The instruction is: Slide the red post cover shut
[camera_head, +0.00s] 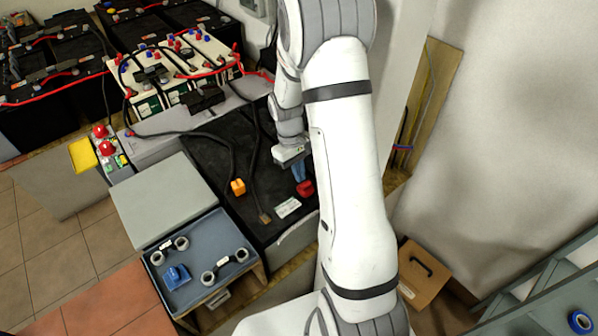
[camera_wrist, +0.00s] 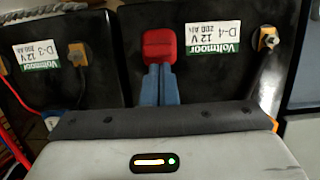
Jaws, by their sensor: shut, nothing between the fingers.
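The red post cover (camera_head: 305,188) sits on top of a black battery near its right side. In the wrist view the red cover (camera_wrist: 160,44) is a small block on the battery labelled D-4 (camera_wrist: 205,75), straight ahead of my fingers. My gripper (camera_wrist: 159,68) is shut, its two blue fingers side by side with nothing between them. The fingertips are at the cover's near edge; I cannot tell whether they touch it. In the head view my gripper (camera_head: 300,178) points down just behind the cover. The post under the cover is hidden.
A bare terminal (camera_wrist: 268,39) is on D-4's right, and battery D-3 (camera_wrist: 90,80) is on the left. An orange cap (camera_head: 238,187) and a loose cable end (camera_head: 265,218) lie on the black top. A blue tray (camera_head: 205,290) with cable links stands in front.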

